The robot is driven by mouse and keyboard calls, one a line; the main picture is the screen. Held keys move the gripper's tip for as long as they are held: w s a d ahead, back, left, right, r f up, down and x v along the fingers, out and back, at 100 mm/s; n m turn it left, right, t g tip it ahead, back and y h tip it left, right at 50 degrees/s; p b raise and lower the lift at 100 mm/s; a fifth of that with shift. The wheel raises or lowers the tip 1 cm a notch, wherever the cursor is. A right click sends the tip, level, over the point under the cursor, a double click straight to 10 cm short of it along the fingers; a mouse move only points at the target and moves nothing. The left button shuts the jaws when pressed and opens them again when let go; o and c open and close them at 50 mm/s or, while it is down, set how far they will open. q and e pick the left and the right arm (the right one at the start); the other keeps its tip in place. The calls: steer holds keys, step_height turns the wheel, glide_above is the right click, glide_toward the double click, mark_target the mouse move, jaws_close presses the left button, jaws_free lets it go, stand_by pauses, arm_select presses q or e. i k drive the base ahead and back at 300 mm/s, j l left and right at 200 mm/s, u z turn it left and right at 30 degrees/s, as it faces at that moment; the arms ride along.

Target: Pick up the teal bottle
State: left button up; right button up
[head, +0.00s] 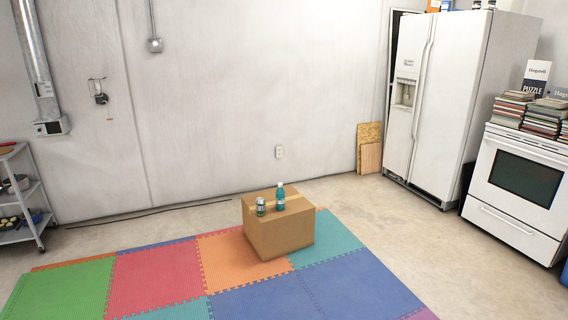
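The teal bottle (280,197) stands upright on top of a cardboard box (283,235), near the box's back edge. A small can or jar (260,206) stands on the same box, just left of the bottle and apart from it. Neither of my grippers shows in the head view, and nothing is touching the bottle.
The box stands on a colourful foam mat (160,275). A white fridge (460,95) and a white stove (515,190) are at the right. A metal shelf cart (25,205) is at the left. The mat in front of the box is clear.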

mark_target(279, 193)
steer(key=i, duration=2.45)
